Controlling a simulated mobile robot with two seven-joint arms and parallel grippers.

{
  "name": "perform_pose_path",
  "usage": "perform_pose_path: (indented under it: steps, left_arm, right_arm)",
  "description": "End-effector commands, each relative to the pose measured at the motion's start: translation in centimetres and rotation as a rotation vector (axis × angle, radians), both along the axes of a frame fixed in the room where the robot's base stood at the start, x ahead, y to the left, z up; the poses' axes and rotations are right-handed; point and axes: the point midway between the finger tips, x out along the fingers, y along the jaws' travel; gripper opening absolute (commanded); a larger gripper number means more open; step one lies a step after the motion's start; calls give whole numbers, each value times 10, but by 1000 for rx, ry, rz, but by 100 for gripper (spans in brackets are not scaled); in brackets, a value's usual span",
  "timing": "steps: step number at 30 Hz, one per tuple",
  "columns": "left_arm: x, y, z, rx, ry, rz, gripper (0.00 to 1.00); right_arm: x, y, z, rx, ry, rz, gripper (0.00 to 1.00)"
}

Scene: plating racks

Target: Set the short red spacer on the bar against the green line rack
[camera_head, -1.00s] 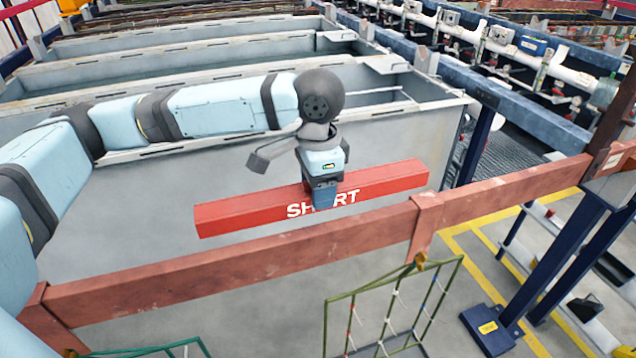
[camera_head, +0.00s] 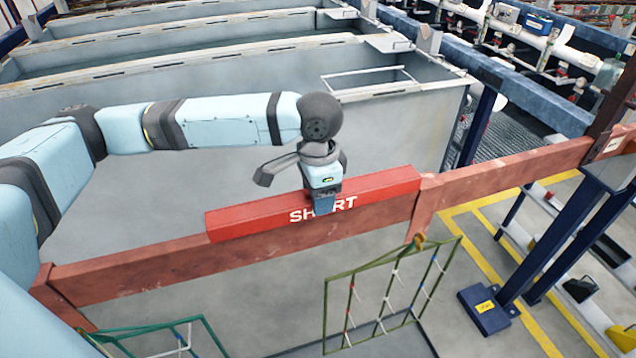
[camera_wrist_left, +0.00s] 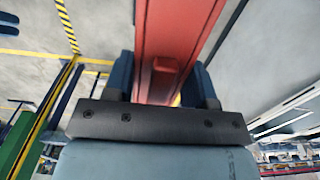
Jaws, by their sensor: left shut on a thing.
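The short red spacer (camera_head: 250,217), lettered "SHORT", is a long red block lying along the reddish-brown bar (camera_head: 150,267). My left gripper (camera_head: 324,205) is shut on its middle, from above. The spacer also shows between the fingers in the left wrist view (camera_wrist_left: 165,75). Its lower edge overlaps the bar's top; I cannot tell whether it rests there. Its right end is close to the bar's upright hanger (camera_head: 427,210); touching is unclear. An olive-green rack (camera_head: 326,315) hangs below that hanger. A brighter green rack (camera_head: 205,330) shows partly at the lower left.
Grey tanks (camera_head: 250,85) stand behind the bar. A dark blue post (camera_head: 565,245) supports the bar's right end. Yellow lines mark the floor to the right. The bar's top is bare left of the spacer and right of the hanger.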

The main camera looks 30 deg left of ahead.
Motion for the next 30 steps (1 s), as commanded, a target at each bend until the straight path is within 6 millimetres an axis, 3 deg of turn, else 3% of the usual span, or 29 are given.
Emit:
perform_pose_path:
  steps: [12, 26, 27, 30]
  left_arm:
    - [0, 0, -28, 0, 0, -1, 23]
    - [0, 0, -34, -1, -1, -1, 23]
    - [0, 0, -34, -1, -1, -1, 55]
    - [0, 0, -34, -1, -1, -1, 78]
  right_arm:
    - [1, 0, 3, 1, -4, 0, 43]
    - [1, 0, 4, 0, -5, 0, 43]
    - [1, 0, 4, 0, -5, 0, 43]
    - [1, 0, 4, 0, -5, 0, 43]
